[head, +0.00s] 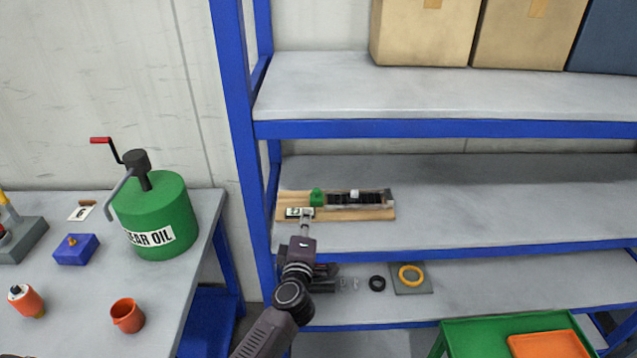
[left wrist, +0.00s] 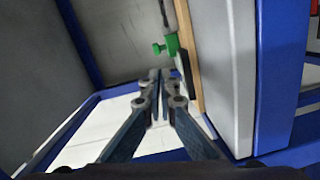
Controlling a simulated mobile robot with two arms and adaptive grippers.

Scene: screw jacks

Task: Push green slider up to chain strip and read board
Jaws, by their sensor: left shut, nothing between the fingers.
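The green slider (head: 317,197) sits on a wooden board (head: 380,214) on the middle shelf, at the left end of the dark chain strip (head: 370,198). A small white block (head: 354,194) shows on the strip. A small white plate with dark marks (head: 299,212) lies left of and in front of the slider; I cannot read it. My left gripper (head: 305,216) is shut and empty, its tips at the board's front by the plate. In the left wrist view the shut fingertips (left wrist: 160,76) point toward the green slider (left wrist: 172,45), seemingly apart from it. My right gripper is out of view.
A blue shelf post (head: 238,130) stands left of the board. The upper shelf (head: 420,90) is above it. The middle shelf (head: 500,200) is clear to the right. Below lie a black ring (head: 377,283) and a yellow ring (head: 411,275). A green oil can (head: 158,205) stands on the left table.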

